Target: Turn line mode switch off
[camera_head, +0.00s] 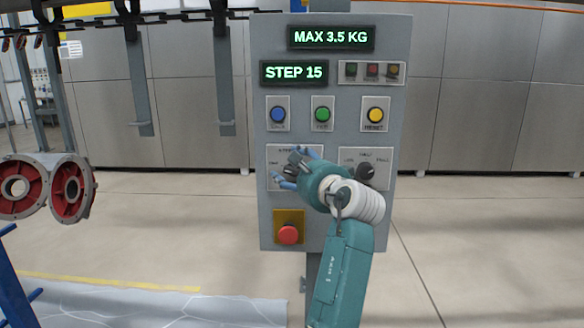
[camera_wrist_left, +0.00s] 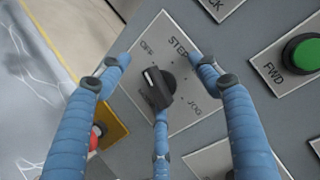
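The line mode switch is a black knob (camera_wrist_left: 157,88) on a light plate marked OFF, STEP and JOG. In the left wrist view, its white mark lies on the knob's upper-left end, on the side towards OFF. The exact setting is hard to tell. My left gripper (camera_wrist_left: 158,80) has its blue fingers spread around the knob, two above and one below it. The lower finger is close to the knob; contact cannot be told. In the head view my left gripper (camera_head: 284,168) partly covers the switch plate (camera_head: 275,152). My right gripper is not in view.
The grey control panel (camera_head: 330,85) also holds blue, green and yellow buttons, a second black knob (camera_head: 366,172) right of my gripper, and a red button (camera_head: 289,234) below. The display (camera_head: 294,73) reads STEP 15. Red-and-grey round parts (camera_head: 72,188) hang at left.

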